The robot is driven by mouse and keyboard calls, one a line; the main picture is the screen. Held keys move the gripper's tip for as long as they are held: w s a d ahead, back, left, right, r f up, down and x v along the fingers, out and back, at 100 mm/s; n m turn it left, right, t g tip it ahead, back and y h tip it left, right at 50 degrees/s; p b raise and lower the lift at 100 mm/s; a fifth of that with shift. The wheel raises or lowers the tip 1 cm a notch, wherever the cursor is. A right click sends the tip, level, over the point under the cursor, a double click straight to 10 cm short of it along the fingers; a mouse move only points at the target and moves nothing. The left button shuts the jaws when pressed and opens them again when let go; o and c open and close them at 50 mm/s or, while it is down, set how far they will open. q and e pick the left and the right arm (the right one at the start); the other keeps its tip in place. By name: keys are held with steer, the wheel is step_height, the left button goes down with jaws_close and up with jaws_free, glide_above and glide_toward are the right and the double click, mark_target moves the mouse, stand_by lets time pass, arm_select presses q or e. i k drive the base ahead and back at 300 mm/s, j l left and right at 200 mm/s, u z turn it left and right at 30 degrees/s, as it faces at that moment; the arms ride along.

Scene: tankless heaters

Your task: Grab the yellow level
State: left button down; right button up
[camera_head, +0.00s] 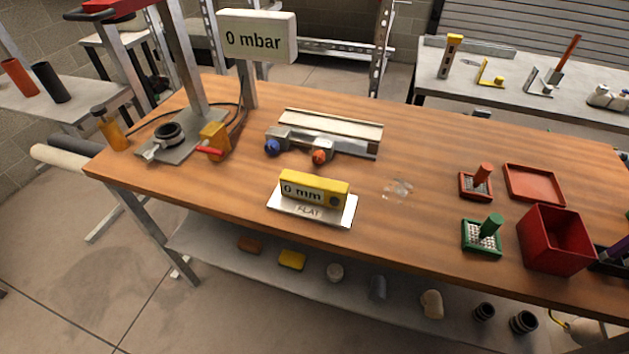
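A yellow level (314,189) with a "0 mm" readout and a dark round spot at its right end sits on a white plate (343,216) marked "FLAT". The plate lies near the front edge of the wooden workbench (410,234), left of the bench's middle. The level's front and top are in clear view, and nothing covers it. Neither of my grippers shows in the head view.
Behind the level stands a metal fixture (330,124) with blue and orange knobs. A "0 mbar" display (257,37) rises behind it. A clear small item (398,190) lies to the right. A red bin (555,240) and green-handled tray (482,235) stand farther right.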

mark_target(301, 186)
steer(key=l, duration=0.5)
steer(key=k+l, duration=0.15)
steer(key=l, duration=0.3)
steer(key=l+u, duration=0.1)
steer(key=l, duration=0.4)
steer(key=k+l, duration=0.15)
steer(key=l, duration=0.35)
steer(key=k+l, duration=0.1)
steer(key=l, duration=0.4)
steer(key=u, duration=0.05)
